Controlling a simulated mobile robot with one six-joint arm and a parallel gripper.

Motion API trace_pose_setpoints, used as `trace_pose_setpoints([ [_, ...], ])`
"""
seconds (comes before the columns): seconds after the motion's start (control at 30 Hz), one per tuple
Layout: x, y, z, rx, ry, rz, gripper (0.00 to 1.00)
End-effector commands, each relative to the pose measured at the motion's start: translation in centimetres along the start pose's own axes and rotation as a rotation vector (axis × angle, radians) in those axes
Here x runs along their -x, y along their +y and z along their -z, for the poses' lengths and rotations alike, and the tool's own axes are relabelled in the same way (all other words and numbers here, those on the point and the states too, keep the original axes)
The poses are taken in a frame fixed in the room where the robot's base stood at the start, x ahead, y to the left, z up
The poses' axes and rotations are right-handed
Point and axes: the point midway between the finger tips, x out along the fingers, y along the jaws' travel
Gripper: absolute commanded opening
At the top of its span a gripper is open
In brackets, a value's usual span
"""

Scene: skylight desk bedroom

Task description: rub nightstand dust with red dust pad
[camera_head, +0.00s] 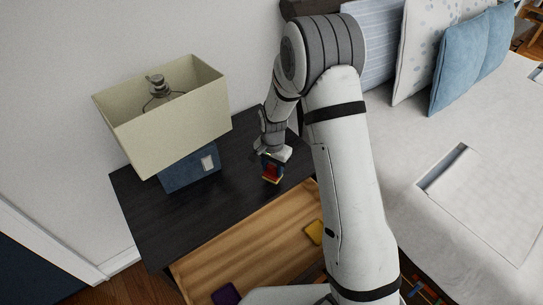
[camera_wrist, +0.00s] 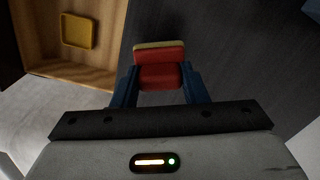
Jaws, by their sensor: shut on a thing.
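The red dust pad (camera_head: 271,173) is a small red block with a pale yellowish layer on one face. My gripper (camera_head: 269,160) is shut on it, low over the right part of the dark nightstand top (camera_head: 150,222). In the wrist view the pad (camera_wrist: 160,73) sits between the two blue fingers of my gripper (camera_wrist: 159,84), with its pale edge pointing away. The dark nightstand top (camera_wrist: 235,50) shows behind and beside it. I cannot tell whether the pad touches the surface. I cannot make out dust on the nightstand in either view.
A lamp with a cream shade (camera_head: 165,115) and blue base (camera_head: 190,168) stands left of my gripper. The nightstand's wooden drawer (camera_head: 245,245) is open, holding a yellow item (camera_head: 315,232) and a dark purple item (camera_head: 226,294). A bed (camera_head: 450,200) stands to the right.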

Motion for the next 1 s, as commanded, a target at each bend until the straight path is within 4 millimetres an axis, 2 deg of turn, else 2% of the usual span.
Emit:
trace_pose_setpoints([
  [0.6,5.5,0.0,-0.1,0.002,-0.002,-0.002,0.18],
  [1.0,5.7,-0.1,-0.2,0.003,-0.002,-0.002,0.18],
])
